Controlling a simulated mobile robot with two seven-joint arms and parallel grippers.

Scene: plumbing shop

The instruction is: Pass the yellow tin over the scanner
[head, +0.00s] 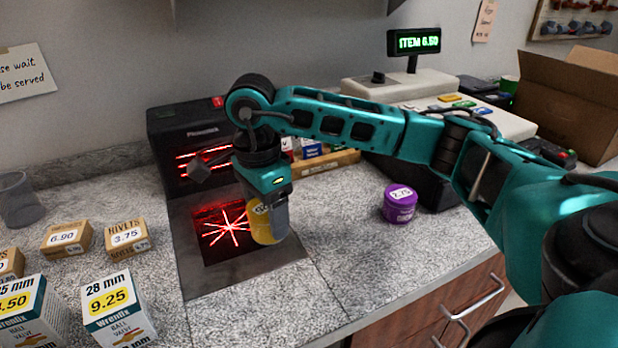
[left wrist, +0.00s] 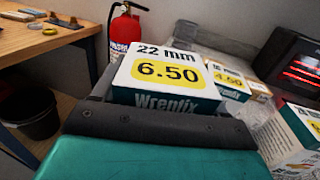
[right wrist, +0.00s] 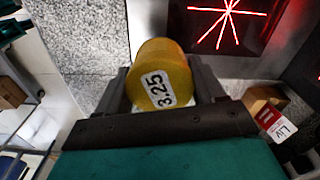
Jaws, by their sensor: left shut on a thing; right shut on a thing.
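The yellow tin (head: 262,226) is in my right gripper (head: 268,200), upright over the right side of the scanner's flat glass (head: 215,245). In the right wrist view the tin (right wrist: 163,72) shows a 3.25 label between the fingers of my right gripper (right wrist: 165,95). The scanner's upright housing (head: 180,125) stands behind, and red lines glow in both its windows. My left gripper (left wrist: 155,110) is not in the head view. In the left wrist view it is shut on a white and green 22 mm valve box (left wrist: 165,75) marked 6.50.
A purple tin (head: 400,203) stands right of the scanner. Valve boxes (head: 118,308) and small brown boxes (head: 126,236) stand at the left. An open carton (head: 570,100) is at the back right. The counter in front of the scanner is clear.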

